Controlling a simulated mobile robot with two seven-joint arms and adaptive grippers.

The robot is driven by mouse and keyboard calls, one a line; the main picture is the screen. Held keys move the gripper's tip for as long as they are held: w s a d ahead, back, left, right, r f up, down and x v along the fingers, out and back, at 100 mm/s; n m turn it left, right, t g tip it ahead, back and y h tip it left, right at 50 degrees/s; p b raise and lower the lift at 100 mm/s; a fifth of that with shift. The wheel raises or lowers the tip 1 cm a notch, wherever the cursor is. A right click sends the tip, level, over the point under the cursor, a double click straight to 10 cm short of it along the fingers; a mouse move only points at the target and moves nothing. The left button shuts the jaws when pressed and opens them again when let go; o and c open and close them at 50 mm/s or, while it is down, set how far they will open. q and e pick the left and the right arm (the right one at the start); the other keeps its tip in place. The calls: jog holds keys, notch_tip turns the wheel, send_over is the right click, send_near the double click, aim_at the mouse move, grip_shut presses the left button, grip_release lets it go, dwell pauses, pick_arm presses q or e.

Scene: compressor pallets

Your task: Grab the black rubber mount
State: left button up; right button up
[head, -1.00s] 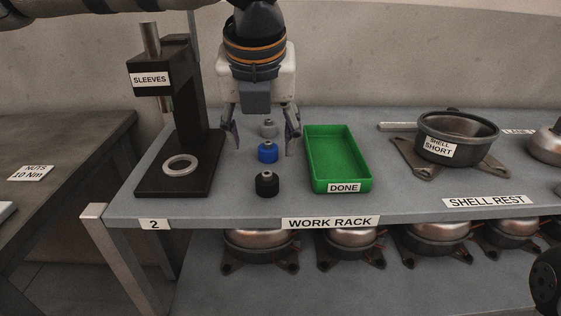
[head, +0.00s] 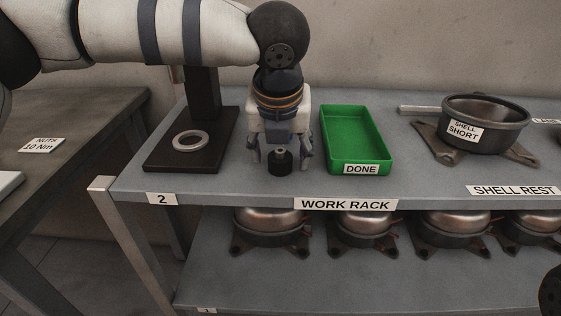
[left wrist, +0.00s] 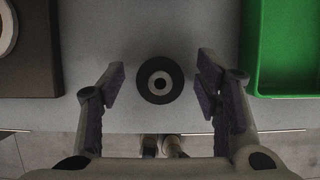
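The black rubber mount (head: 279,163) stands upright near the front edge of the rack top, left of the green tray. It shows from above in the left wrist view (left wrist: 148,88) as a dark disc with a pale ring and dark centre. My left gripper (head: 280,159) points down over it, open. In the left wrist view, one finger is on each side of the mount with clear gaps. The blue and grey mounts seen earlier are hidden behind my gripper. My right gripper is not in view.
The green DONE tray (head: 384,163) is close on the right. The dark sleeve press base (head: 160,155), with a pale ring (head: 191,141) on it, is on the left. A shell (head: 505,137) stands farther right. Compressors (head: 365,226) fill the shelf below.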

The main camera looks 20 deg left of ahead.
pick_arm(q)
jog(key=c, duration=1.1)
jog(key=shift+r, duration=0.1)
